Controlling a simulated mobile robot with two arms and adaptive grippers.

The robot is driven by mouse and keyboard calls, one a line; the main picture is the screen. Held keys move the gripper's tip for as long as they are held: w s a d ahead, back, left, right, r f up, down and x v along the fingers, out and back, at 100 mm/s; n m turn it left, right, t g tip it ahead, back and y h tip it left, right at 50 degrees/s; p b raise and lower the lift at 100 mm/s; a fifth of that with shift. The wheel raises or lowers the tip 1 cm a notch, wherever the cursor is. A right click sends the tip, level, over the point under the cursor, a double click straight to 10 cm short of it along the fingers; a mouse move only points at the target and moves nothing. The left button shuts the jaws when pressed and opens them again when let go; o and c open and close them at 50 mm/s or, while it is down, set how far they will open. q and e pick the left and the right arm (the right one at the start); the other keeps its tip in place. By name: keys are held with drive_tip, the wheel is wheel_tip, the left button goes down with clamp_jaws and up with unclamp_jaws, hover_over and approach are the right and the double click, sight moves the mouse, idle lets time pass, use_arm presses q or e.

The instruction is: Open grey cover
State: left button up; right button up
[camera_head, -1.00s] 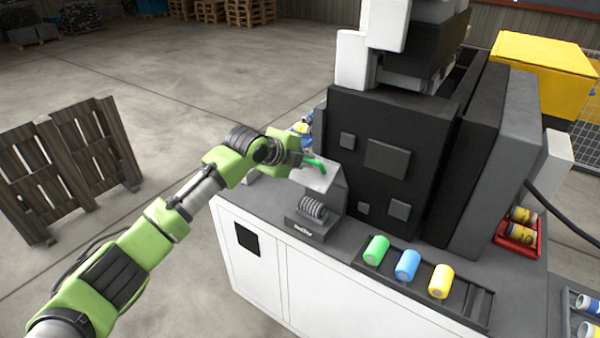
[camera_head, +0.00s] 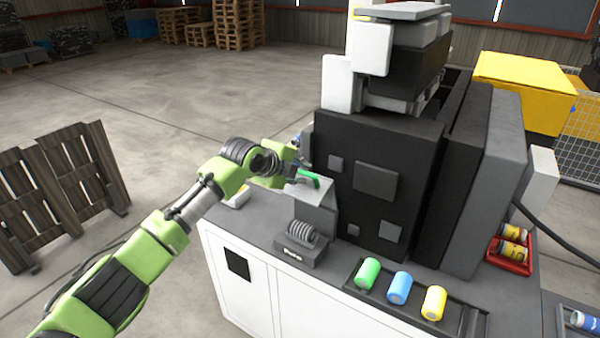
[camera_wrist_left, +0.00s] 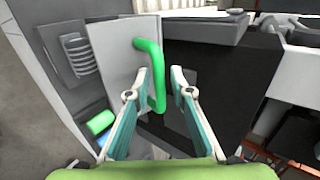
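The grey cover (camera_head: 318,194) is a small light-grey plate on a holder on the bench, beside the tall black machine block. It carries a green handle (camera_head: 309,179). In the left wrist view the cover (camera_wrist_left: 112,55) and its bent green handle (camera_wrist_left: 153,70) are close up. My left gripper (camera_head: 298,174) is at the handle. In the left wrist view its two fingers (camera_wrist_left: 161,74) are apart, with the handle between them and a gap on the right side. The head view hides most of the fingers behind the wrist. My right gripper is not in view.
A ribbed grey part (camera_head: 301,232) sits in front of the cover. Green (camera_head: 367,273), blue (camera_head: 400,287) and yellow (camera_head: 434,302) cylinders lie on a dark rack. A red bin (camera_head: 511,266) holds yellow cans at right. The black machine block (camera_head: 385,135) stands close behind the handle.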

use_arm(q)
drive_tip(key=shift+s+a, duration=0.1)
drive_tip(key=shift+a, duration=0.05)
drive_tip(key=v, duration=1.2)
drive_tip(key=shift+f, duration=0.1)
